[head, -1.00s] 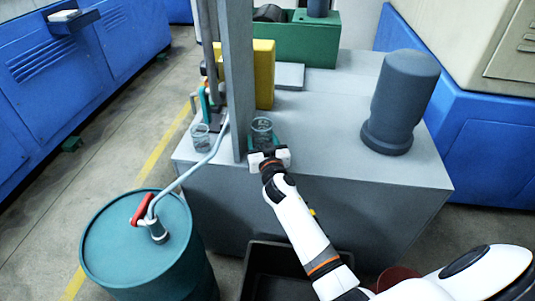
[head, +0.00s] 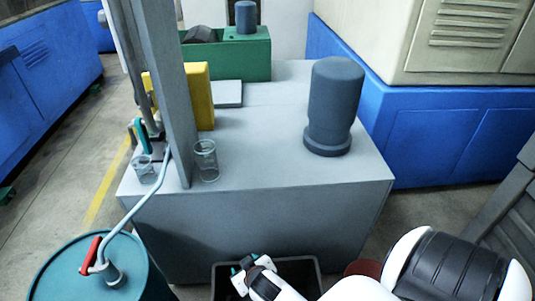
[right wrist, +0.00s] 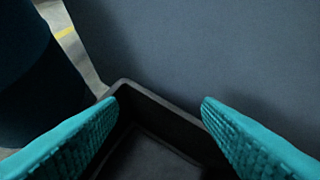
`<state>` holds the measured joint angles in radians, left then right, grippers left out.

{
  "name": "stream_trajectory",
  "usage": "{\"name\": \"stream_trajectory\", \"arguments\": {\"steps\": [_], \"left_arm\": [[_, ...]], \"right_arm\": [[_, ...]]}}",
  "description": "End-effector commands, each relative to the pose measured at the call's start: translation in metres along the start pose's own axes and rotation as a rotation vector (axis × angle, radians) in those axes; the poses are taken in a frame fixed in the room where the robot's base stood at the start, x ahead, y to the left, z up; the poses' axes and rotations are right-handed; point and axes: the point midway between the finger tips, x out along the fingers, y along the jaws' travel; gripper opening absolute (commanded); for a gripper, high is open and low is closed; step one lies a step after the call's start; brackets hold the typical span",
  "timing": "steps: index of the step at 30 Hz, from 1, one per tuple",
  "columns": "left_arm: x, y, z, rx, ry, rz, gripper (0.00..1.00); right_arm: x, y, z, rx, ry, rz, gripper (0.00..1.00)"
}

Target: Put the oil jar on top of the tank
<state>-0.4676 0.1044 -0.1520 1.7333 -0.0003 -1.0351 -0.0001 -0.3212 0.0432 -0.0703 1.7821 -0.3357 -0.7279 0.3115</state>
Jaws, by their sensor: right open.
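A clear glass jar (head: 206,160) stands upright on top of the grey tank (head: 270,165), just right of the grey post, near the tank's front left edge. A second, shorter glass jar (head: 145,170) is left of the post, partly behind the hose. Which one is the oil jar I cannot tell for sure. My right gripper (head: 243,270) is in front of the tank, low and apart from both jars. In the right wrist view its teal fingers (right wrist: 160,112) are spread wide with nothing between them.
A black bin (head: 300,268) lies below my right gripper, in front of the tank. A teal drum (head: 75,270) with a hose and red handle stands at left. A dark grey cylinder (head: 335,100) stands on the tank. The tank's middle top is clear.

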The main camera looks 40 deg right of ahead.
Motion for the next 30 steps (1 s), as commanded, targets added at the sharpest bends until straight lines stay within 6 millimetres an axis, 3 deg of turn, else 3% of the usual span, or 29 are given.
{"name": "stream_trajectory", "arguments": {"steps": [1,3,6,9,14,30], "left_arm": [[0.0,0.0,0.0,0.0,0.0,0.0,0.75],[0.0,0.0,0.0,0.0,0.0,0.0,0.75],[0.0,0.0,0.0,0.0,0.0,0.0,0.75],[0.0,0.0,0.0,0.0,0.0,0.0,0.75],[0.0,0.0,0.0,0.0,0.0,0.0,0.75],[-0.001,-0.001,0.001,-0.001,-0.004,-0.002,0.75]], "right_arm": [[-0.004,0.008,-0.039,-0.041,0.112,0.036,0.59],[-0.013,0.018,-0.086,-0.093,0.252,0.091,0.59],[-0.029,0.029,-0.135,-0.153,0.401,0.165,0.59],[-0.042,0.036,-0.164,-0.191,0.491,0.218,0.59],[-0.049,0.04,-0.178,-0.21,0.535,0.248,0.59],[-0.048,0.04,-0.176,-0.207,0.531,0.246,0.59]]}}
